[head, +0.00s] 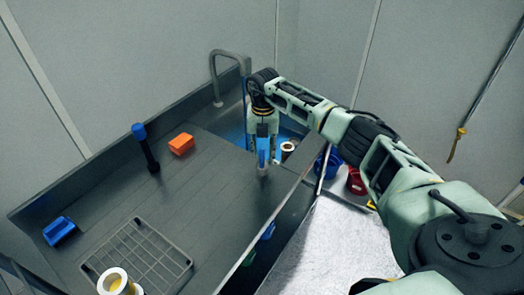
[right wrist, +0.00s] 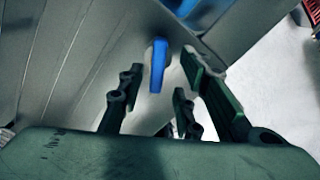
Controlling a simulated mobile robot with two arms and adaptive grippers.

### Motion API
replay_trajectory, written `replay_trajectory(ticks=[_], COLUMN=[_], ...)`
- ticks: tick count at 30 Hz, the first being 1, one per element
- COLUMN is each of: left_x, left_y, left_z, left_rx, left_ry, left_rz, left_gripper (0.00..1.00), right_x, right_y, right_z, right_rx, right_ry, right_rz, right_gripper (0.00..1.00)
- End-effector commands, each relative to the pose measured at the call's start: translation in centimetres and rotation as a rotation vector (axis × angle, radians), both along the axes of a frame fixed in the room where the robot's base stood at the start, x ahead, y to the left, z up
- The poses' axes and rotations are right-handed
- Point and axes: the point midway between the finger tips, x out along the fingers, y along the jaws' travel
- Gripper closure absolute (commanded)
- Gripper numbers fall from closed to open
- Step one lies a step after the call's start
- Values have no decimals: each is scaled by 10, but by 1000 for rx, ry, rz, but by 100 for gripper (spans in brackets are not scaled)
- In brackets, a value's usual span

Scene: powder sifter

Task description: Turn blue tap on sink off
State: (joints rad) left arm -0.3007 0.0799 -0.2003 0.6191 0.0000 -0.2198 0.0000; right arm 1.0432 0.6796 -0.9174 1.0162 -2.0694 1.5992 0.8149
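The grey sink (head: 196,203) has a curved grey faucet (head: 215,66) at its back and a blue-lit basin at the right. A small blue tap handle (head: 263,158) stands upright near the basin's front edge. It also shows as a blue lever in the right wrist view (right wrist: 157,66). My right gripper (head: 263,140) is over the handle, fingers pointing down. In the right wrist view, the gripper (right wrist: 163,88) is open, with the blue lever seen in the gap between its fingers. I cannot tell whether the fingers touch it. My left gripper is out of view.
An orange block (head: 181,143), a blue-topped dark upright tool (head: 147,148), a blue item (head: 60,231) and a wire rack (head: 137,258) are on the drainboard. A whitish cylinder (head: 287,150) is beside the gripper. Blue (head: 328,165) and red (head: 355,182) containers stand at right.

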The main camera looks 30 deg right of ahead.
Motion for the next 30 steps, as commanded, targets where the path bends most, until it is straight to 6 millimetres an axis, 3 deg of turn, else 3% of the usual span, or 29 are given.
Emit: replay_trajectory(ticks=[6,14,25,30], left_x=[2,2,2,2], left_y=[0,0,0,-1], left_z=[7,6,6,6], left_rx=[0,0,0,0], left_ry=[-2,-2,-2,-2], left_rz=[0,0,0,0], left_gripper=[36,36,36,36], right_x=[0,1,1,1], right_y=[1,1,1,1], right_z=[-19,-22,-22,-21], right_rx=[1,1,1,1], right_ry=[0,-2,-2,-2], right_rz=[0,1,1,1], right_gripper=[68,68,99,100])
